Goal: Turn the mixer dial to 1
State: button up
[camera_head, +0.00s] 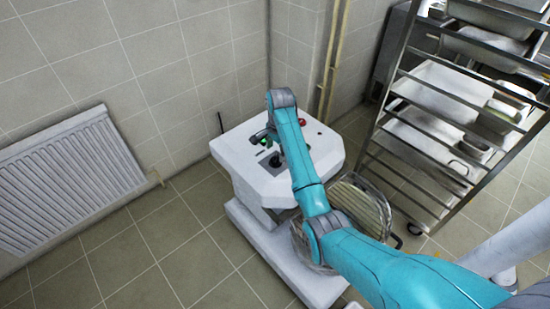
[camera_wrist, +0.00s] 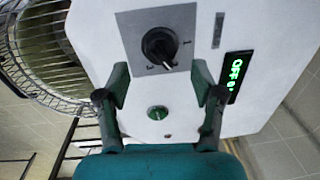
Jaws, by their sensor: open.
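The mixer (camera_head: 235,150) is a white machine with a sloped top. In the wrist view, its black round dial (camera_wrist: 160,46) sits on a grey plate (camera_wrist: 128,24) with small numerals around it. A white mark shows on the dial's lower right side; the exact setting is hard to read. A green-lit display (camera_wrist: 236,77) reads like "OFF" followed by a digit. My gripper (camera_wrist: 160,80) is open and empty, its fingers apart, with the dial beyond the gap between them. In the head view, my gripper (camera_head: 262,135) is above the mixer's top, close to the panel.
A green button (camera_wrist: 157,113) lies between the fingers in the wrist view. A red button (camera_head: 302,121) is on the mixer's top. A wire guard (camera_wrist: 45,50) is beside the panel. A tray rack (camera_head: 440,120) stands right, a radiator (camera_head: 70,180) left. Floor (camera_head: 150,250) is clear at left.

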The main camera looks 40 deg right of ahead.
aim_at(276, 157)
jog(key=shift+w+f, duration=0.2)
jog(key=shift+f, duration=2.3)
jog(key=c, duration=1.1)
